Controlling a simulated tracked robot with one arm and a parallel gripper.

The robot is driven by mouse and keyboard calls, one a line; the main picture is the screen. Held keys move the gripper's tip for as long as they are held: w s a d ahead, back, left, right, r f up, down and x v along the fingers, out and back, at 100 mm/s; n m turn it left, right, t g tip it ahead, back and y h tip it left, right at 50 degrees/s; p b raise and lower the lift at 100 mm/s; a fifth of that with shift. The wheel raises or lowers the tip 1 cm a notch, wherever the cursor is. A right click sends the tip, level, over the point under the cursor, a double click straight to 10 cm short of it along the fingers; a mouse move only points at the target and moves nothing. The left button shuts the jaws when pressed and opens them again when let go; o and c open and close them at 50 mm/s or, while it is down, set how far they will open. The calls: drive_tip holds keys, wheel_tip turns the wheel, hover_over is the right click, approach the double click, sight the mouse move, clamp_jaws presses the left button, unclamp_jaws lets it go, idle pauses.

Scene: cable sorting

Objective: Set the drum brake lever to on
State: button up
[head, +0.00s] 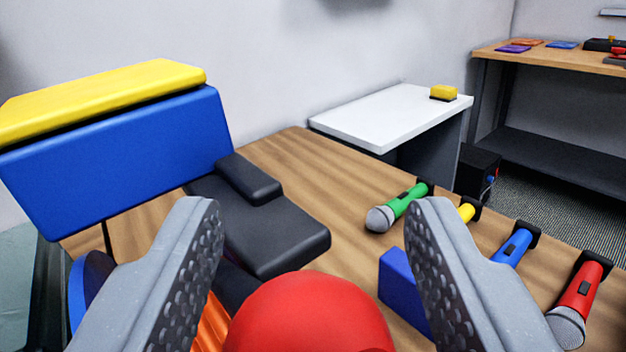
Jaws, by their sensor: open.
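My gripper (312,215) is open, with its two grey studded fingers spread wide at left and right. A large red rounded knob (308,318) sits low between the fingers, close to the camera. It looks like the end of the brake lever; its shaft is hidden and no on or off marking shows. Space shows between the knob and the right finger; I cannot tell whether the left finger touches it. Behind the left finger, part of a blue disc (92,285) and some orange ribbed material (212,325) show, possibly the drum and its cable.
A blue panel with a yellow top (120,150) stands at left beside a black block (262,225) on the wooden table (290,165). A blue block (402,290) and several coloured microphones (405,205) lie at right. A white side table (385,112) stands behind.

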drive_tip(key=shift+w, duration=0.25)
